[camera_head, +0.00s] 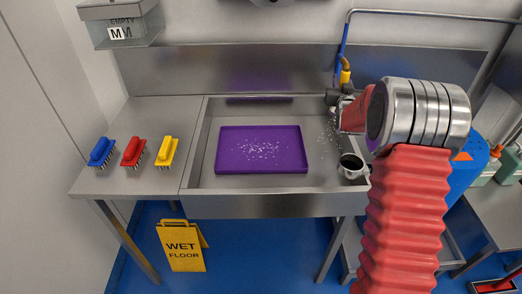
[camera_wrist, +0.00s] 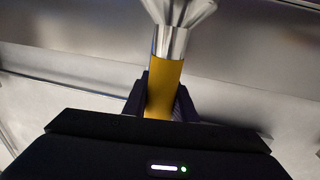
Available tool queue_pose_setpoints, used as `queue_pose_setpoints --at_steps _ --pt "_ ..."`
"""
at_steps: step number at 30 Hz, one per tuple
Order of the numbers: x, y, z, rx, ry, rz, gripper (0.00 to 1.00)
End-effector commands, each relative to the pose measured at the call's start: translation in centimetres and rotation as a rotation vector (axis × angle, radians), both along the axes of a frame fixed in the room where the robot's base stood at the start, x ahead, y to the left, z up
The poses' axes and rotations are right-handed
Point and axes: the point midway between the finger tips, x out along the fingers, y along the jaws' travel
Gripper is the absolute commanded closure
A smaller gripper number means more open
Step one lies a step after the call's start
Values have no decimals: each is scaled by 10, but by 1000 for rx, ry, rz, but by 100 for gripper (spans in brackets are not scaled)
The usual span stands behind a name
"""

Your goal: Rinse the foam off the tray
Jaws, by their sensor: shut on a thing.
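A purple tray (camera_head: 227,160) lies flat in the steel sink (camera_head: 199,165), with white foam specks scattered over its middle. My gripper (camera_head: 336,98) is above the sink's right side, to the right of the tray and apart from it. In the wrist view my gripper (camera_wrist: 161,98) is shut on the yellow handle of a sprayer (camera_wrist: 168,72), whose metal head flares at the top. In the head view the sprayer's yellow part (camera_head: 345,72) meets a blue hose. White specks show below the gripper; I cannot tell whether they are water or foam.
A metal cup with a dark inside (camera_head: 351,165) is at the sink's right front. A yellow wet-floor sign (camera_head: 183,248) stands below.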

Motion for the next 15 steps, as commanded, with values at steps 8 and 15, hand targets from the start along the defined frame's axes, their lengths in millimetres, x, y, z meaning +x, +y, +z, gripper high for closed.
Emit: queue_pose_setpoints --at_steps 8,15 --pt "0 0 3 -2 -5 1 98" --pt "-12 0 3 -2 -5 1 98"
